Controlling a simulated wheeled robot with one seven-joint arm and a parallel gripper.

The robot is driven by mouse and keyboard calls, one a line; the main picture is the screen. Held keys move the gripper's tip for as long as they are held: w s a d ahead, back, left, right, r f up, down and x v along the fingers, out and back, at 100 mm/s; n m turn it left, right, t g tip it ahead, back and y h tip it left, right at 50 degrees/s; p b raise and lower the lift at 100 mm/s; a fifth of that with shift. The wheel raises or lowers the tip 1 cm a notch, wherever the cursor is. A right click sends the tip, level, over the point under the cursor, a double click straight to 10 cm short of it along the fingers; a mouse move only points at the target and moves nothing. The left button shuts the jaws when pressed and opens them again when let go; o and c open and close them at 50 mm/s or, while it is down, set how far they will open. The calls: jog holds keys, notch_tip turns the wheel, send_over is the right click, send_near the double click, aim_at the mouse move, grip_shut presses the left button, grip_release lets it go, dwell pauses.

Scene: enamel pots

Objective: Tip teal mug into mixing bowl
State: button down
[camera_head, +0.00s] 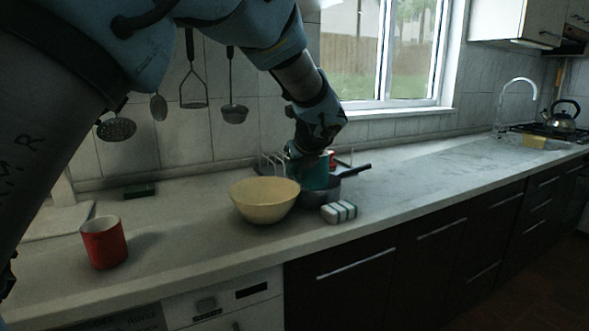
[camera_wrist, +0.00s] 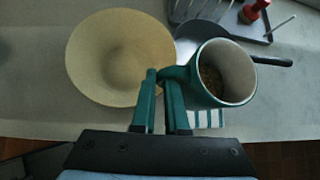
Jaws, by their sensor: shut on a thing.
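The teal mug (camera_wrist: 222,75) is in my gripper (camera_wrist: 163,76), whose fingers are shut on its handle at the mug's left side. In the wrist view the mug shows a pale inside with brown, grainy contents at the bottom, and it looks upright. In the head view the mug (camera_head: 312,172) is partly hidden behind my gripper and the bowl. The cream mixing bowl (camera_head: 264,201) stands on the counter to the mug's left. The bowl (camera_wrist: 120,57) looks empty in the wrist view.
A dark pan (camera_head: 345,180) with a handle and a wire rack stand behind and below the mug. A red mug (camera_head: 104,243) stands at the left.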

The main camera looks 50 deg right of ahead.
jog(key=shift+r, duration=0.15)
jog(key=shift+w+a+f+n+g+h+p, duration=0.2)
jog(key=shift+w+a+n+g+h+p, duration=0.7)
jog(key=shift+w+a+n+g+h, duration=0.45)
jog(key=shift+s+d+m+g, duration=0.1)
jog(key=shift+d+m+g, duration=0.05)
jog(key=shift+m+g, duration=0.1)
